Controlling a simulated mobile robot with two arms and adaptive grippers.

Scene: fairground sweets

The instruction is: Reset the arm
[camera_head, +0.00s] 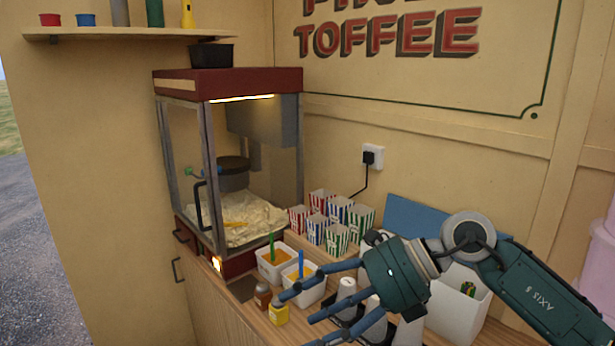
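My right arm comes in from the right side of the head view. Its dark green gripper (298,319) hangs over the front of the wooden counter (208,303), fingers pointing left. The fingers are spread apart and I see nothing held between them. The fingertips are close to a small yellow jar (278,312) and a white tub with a blue handle (302,286); I cannot tell whether they touch. My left gripper is not in view.
A popcorn machine (230,82) stands at the back left. Striped boxes (337,236), another white tub (275,263), a brown jar (263,295) and pale bottles (346,291) crowd the counter. A white box (457,312) sits below the arm. A shelf (120,33) is upper left.

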